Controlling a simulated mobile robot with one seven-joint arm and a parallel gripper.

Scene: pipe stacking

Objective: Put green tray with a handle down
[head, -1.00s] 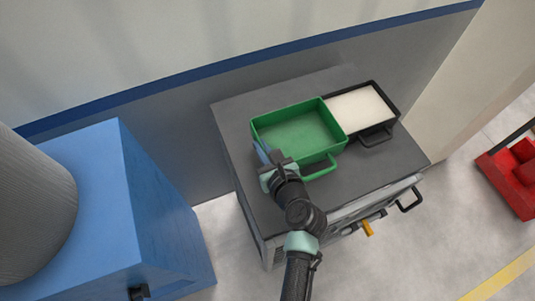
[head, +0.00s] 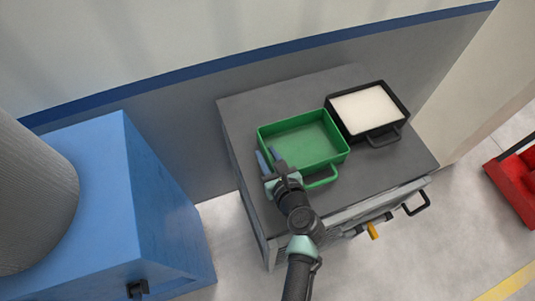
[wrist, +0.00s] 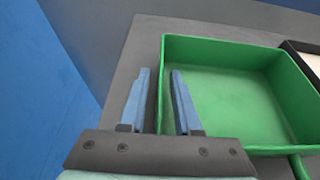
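The green tray (head: 318,138) with a handle (head: 322,179) appears to rest flat on the dark grey cabinet top (head: 250,105), and it is empty. It also shows in the wrist view (wrist: 235,95), with its handle partly cut off at the bottom right. My gripper (head: 268,152) is at the tray's near left wall. In the wrist view my gripper's blue fingers (wrist: 160,72) stand apart on either side of that wall, one outside and one inside the tray, with visible gaps.
A black tray (head: 385,130) with white contents stands right of the green tray, close to it. A blue block-shaped base (head: 150,200) stands left of the cabinet, across a gap. A drawer handle (head: 417,204) sticks out at the cabinet's front.

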